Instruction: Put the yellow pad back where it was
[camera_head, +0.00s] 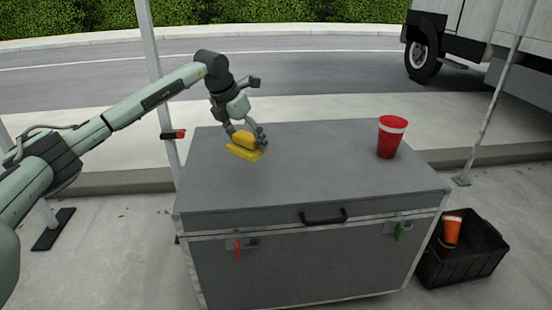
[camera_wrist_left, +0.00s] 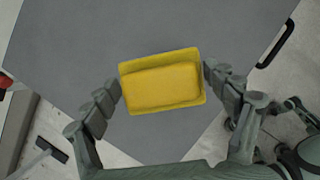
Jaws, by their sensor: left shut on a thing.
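The yellow pad (camera_head: 243,152) is at the left part of the grey case's top (camera_head: 310,165). It has a wide lower slab and a smaller raised block on it. My left gripper (camera_head: 248,138) reaches down from above, shut on the pad with a finger at each side. In the left wrist view the pad (camera_wrist_left: 162,82) lies between the two fingers (camera_wrist_left: 162,84), slightly tilted in the picture, with the grey top beneath. I cannot tell whether the pad touches the top or hangs just above it. My right gripper is not in view.
A red cup with a white rim (camera_head: 391,138) stands at the case top's right. The top's middle is clear. Metal poles (camera_head: 160,85) rise behind both sides of the case.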

